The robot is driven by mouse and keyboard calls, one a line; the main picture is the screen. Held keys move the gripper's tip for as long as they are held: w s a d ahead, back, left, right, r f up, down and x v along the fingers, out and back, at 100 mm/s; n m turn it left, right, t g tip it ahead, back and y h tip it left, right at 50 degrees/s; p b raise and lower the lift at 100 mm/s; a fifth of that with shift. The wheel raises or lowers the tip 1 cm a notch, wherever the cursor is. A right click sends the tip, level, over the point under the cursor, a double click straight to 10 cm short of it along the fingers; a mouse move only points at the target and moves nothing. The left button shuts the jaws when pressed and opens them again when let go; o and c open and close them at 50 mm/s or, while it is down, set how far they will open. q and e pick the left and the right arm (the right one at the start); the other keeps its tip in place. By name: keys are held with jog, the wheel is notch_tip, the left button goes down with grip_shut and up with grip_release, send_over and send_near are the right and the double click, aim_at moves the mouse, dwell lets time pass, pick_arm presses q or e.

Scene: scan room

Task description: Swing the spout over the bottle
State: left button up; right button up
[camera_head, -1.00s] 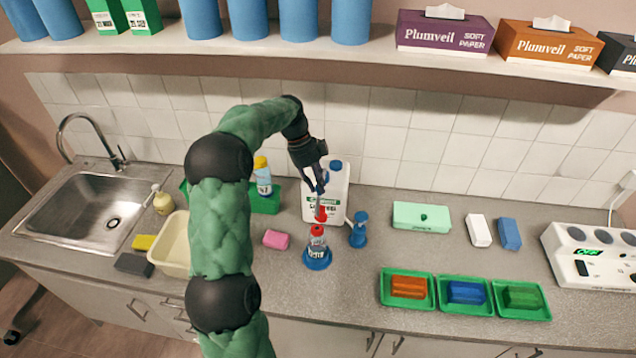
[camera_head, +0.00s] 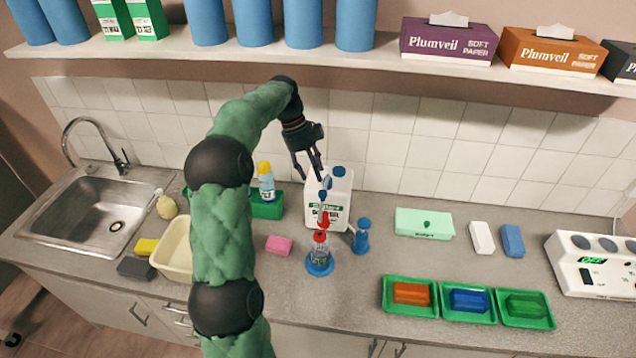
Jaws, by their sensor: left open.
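A small clear bottle (camera_head: 321,257) with a red collar stands upright in a blue round base on the counter. A red piece (camera_head: 324,221) rises just above it, with a thin dark blue part above that; I cannot tell whether these are the spout. A white jug (camera_head: 340,196) with blue caps and a label stands right behind. My left gripper (camera_head: 310,178) is open, pointing down in front of the jug's upper left. Its fingertips are close to the thin blue part; contact cannot be told. My right gripper is not in view.
A blue stand (camera_head: 361,237) is just right of the bottle. A pink block (camera_head: 279,244) and cream basin (camera_head: 174,247) lie left. Green trays (camera_head: 467,314) are at front right. A sink with a tap (camera_head: 95,137) is far left. A shelf (camera_head: 370,62) hangs above.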

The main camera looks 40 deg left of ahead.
pick_arm(q)
jog(key=v, duration=0.5)
jog(key=shift+a+r, duration=0.1)
jog(key=shift+r, duration=0.2)
